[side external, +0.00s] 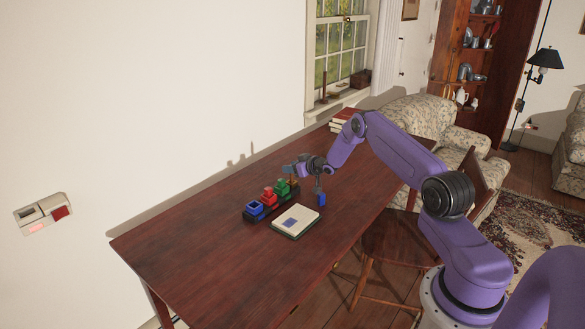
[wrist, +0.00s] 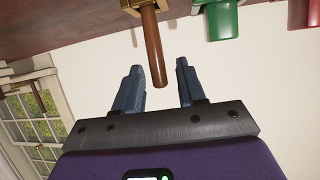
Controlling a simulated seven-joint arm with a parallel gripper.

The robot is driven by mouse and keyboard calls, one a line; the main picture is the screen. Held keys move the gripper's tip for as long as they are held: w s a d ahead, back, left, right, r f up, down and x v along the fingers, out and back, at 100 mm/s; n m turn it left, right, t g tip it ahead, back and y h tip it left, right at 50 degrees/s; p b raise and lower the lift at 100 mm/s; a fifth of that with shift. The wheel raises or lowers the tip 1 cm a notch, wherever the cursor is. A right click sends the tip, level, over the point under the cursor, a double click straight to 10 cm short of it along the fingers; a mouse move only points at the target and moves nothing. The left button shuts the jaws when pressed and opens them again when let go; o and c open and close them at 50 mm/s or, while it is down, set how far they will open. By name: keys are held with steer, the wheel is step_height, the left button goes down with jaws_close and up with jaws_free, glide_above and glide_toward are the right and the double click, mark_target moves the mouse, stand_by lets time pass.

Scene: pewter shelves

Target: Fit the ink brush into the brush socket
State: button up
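The ink brush (wrist: 153,48) appears in the wrist view as a plain brown rod, with one end in a gold socket (wrist: 135,8) at the top edge. Its other end projects between my fingers. My gripper (wrist: 158,66) is open, with a blue-grey finger on either side of the rod and gaps showing beside it. In the side external view my gripper (side external: 289,170) reaches left over the far end of the dark rack (side external: 251,217). The brush is too small there to make out clearly. How deep it sits in the socket is hidden.
The rack also bears blue (side external: 255,208), red (side external: 268,196) and green (side external: 283,187) pieces in a row. The table's near left is clear.

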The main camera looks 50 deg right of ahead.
steer(key=v, duration=1.2)
steer(key=w+a+r+n+g+y, duration=0.1)
steer(key=a+r+n+g, duration=0.15)
steer(key=a, duration=0.65)
steer(key=w+a+r+n+g+y, duration=0.1)
steer(key=a+r, duration=0.3)
steer(key=a, duration=0.6)
steer(key=s+a+r+n+g+y, duration=0.1)
steer(key=s+a+r+n+g, duration=0.1)
steer(key=s+a, duration=0.45)
steer(key=s+a+r+n+g, duration=0.1)
steer(key=s+a+r, duration=0.25)
steer(key=a, duration=0.55)
steer(key=s+a+r+n+g, duration=0.1)
steer(key=s+a+n+g, duration=0.15)
steer(key=s, duration=0.65)
steer(key=s+a+r+n+g, duration=0.15)
steer(key=s+a, duration=0.25)
steer(key=s, duration=0.6)
steer(key=s+d+r+n+g+h, duration=0.1)
steer(key=s+d+n+g, duration=0.1)
steer(key=s, duration=1.1)
steer(key=shift+d+r+n+g, duration=0.35)
steer(key=shift+d+n, duration=0.1)
steer(key=shift+n, duration=0.2)
